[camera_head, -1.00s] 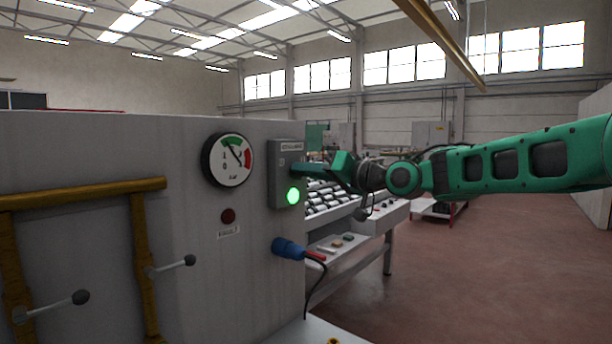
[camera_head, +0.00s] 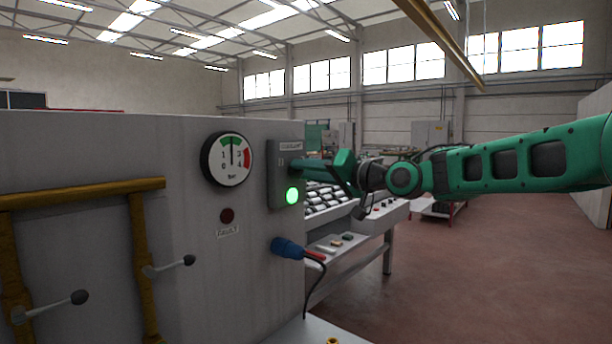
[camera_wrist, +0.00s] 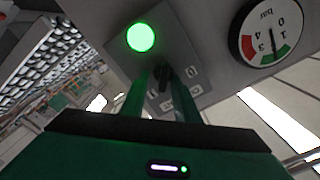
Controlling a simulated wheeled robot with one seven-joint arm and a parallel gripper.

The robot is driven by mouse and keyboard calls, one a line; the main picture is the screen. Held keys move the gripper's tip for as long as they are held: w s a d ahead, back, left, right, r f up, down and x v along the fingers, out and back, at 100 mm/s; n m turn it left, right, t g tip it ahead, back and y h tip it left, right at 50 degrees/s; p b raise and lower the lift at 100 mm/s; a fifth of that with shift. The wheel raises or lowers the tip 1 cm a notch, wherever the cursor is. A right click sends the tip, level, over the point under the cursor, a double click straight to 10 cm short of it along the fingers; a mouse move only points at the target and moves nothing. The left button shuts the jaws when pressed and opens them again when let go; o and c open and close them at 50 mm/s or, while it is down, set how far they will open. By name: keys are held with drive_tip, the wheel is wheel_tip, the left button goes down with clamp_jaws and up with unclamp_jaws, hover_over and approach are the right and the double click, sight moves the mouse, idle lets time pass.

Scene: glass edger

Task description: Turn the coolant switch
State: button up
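The coolant switch box (camera_head: 286,181) is a grey box on the right end of the machine panel, labelled COOLANT, with a lit green lamp (camera_head: 292,196). My gripper (camera_head: 296,164) reaches it from the right, fingers against its front, hiding the knob in the head view. In the wrist view, the dark switch knob (camera_wrist: 165,79) sits between the two green fingers of my gripper (camera_wrist: 166,82), which look closed around it; exact contact is hard to see. Its markings lie partly behind the fingers.
A round pressure gauge (camera_head: 227,159) left of the box reads about 2 bar. Below are a dark fault lamp (camera_head: 227,215) and a blue plug (camera_head: 287,247) with a cable. Levers (camera_head: 170,266) and yellow rails (camera_head: 84,193) are at left. Open floor (camera_head: 470,270) lies right.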

drive_tip(key=shift+s, duration=0.15)
drive_tip(key=v, duration=1)
drive_tip(key=shift+d, duration=0.25)
drive_tip(key=shift+s, duration=0.15)
